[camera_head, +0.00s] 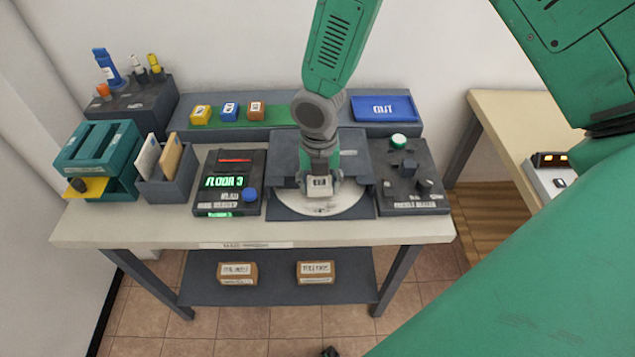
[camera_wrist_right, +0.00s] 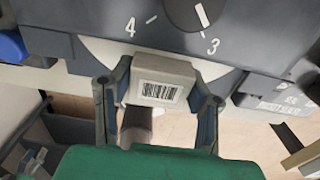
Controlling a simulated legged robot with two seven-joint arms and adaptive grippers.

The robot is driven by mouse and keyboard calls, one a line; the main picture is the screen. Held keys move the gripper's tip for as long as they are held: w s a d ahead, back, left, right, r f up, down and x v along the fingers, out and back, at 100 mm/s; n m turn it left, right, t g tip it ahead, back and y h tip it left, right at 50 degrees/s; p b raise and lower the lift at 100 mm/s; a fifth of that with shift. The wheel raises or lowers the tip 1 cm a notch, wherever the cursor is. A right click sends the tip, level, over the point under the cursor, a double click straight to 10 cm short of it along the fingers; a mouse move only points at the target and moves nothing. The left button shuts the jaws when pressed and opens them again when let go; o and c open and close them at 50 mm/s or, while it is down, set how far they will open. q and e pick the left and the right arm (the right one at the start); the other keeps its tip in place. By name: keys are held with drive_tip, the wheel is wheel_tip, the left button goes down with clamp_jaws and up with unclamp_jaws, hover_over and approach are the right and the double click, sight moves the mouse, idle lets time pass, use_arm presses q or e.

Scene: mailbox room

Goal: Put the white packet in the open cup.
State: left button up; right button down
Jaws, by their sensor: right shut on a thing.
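My right gripper (camera_head: 320,190) is over the front of a white round plate (camera_head: 345,205) set in a dark grey machine (camera_head: 290,150). It is shut on a small off-white packet with a barcode label (camera_head: 320,183). In the wrist view the packet (camera_wrist_right: 160,80) sits between the two fingers of my right gripper (camera_wrist_right: 160,105). I cannot make out an open cup; the gripper and packet hide part of the plate. My left gripper is not in view.
A black unit reading "FLOOR 3" (camera_head: 225,182) stands left of the machine, and a dark control box (camera_head: 408,175) stands right. Behind are small coloured boxes on a green strip (camera_head: 270,116) and a blue tray (camera_head: 384,108). The table's front strip (camera_head: 345,232) is clear.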

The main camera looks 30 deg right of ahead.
drive_tip(key=shift+a+f, duration=0.1)
drive_tip(key=shift+f, duration=0.05)
drive_tip(key=shift+a+f, duration=0.1)
drive_tip(key=shift+f, duration=0.35)
idle(0.4)
drive_tip(key=shift+r, duration=0.1)
drive_tip(key=shift+r+p, duration=2.4)
drive_tip(key=shift+r, duration=0.1)
drive_tip(key=shift+f, duration=0.1)
